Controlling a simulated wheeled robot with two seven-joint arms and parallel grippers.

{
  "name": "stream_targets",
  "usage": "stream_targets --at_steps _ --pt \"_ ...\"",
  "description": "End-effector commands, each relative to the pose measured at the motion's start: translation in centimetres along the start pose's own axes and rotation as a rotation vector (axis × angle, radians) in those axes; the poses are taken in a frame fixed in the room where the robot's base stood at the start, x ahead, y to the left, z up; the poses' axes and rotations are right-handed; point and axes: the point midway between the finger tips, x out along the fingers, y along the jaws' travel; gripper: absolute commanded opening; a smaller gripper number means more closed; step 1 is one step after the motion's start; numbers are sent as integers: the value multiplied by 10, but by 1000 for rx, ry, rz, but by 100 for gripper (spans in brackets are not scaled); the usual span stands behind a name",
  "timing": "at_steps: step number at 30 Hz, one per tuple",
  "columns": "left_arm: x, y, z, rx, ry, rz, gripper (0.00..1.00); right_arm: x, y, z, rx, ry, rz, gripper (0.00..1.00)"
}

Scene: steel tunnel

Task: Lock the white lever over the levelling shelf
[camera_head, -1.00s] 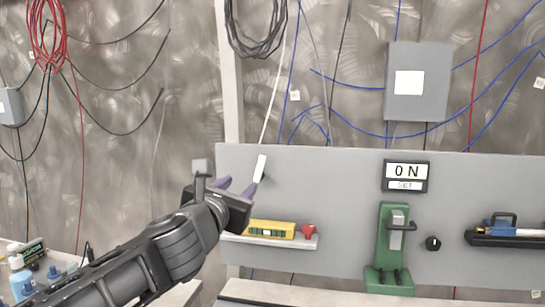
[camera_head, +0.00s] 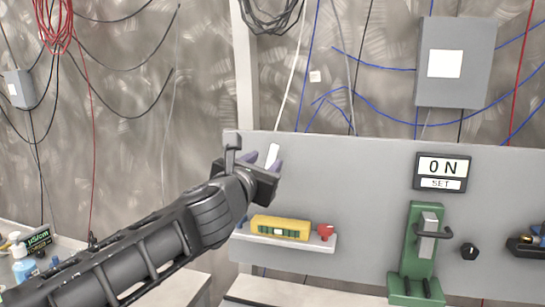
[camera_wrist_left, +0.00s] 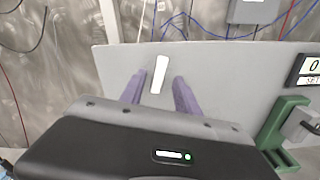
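The white lever (camera_head: 272,155) stands on the grey panel above the levelling shelf (camera_head: 290,241), tilted slightly to the right at its top. It also shows in the left wrist view (camera_wrist_left: 160,74), between the two purple fingers. My left gripper (camera_head: 266,162) is at the lever. In the left wrist view its fingers (camera_wrist_left: 160,88) are apart on either side of the lever, with a gap on both sides. The lever's lower end and pivot are hidden behind the gripper. A yellow level (camera_head: 281,228) lies on the shelf. My right gripper is not in view.
A red item (camera_head: 325,231) sits at the shelf's right end. A bench with bottles (camera_head: 22,262) is at the lower left.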

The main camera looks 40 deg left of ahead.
Motion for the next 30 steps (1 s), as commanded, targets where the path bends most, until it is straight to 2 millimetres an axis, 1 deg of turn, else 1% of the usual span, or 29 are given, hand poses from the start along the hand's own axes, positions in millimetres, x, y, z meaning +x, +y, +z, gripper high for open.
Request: stream_targets --at_steps 1,6,9,12,15,22,23,30 --pt "8 -1 -2 1 3 -1 38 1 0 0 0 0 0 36" --pt "35 -1 -2 2 3 -1 38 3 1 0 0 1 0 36" --pt "49 -1 -1 1 1 -2 38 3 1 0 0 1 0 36" --pt "59 -1 -1 1 2 -1 38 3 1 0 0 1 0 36" --pt "63 0 -1 1 1 0 38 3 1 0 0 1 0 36" --pt "63 0 0 0 0 -1 38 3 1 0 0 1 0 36" --pt "63 0 0 0 0 -1 37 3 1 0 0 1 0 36" --pt "63 0 -1 0 0 -1 17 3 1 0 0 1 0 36"
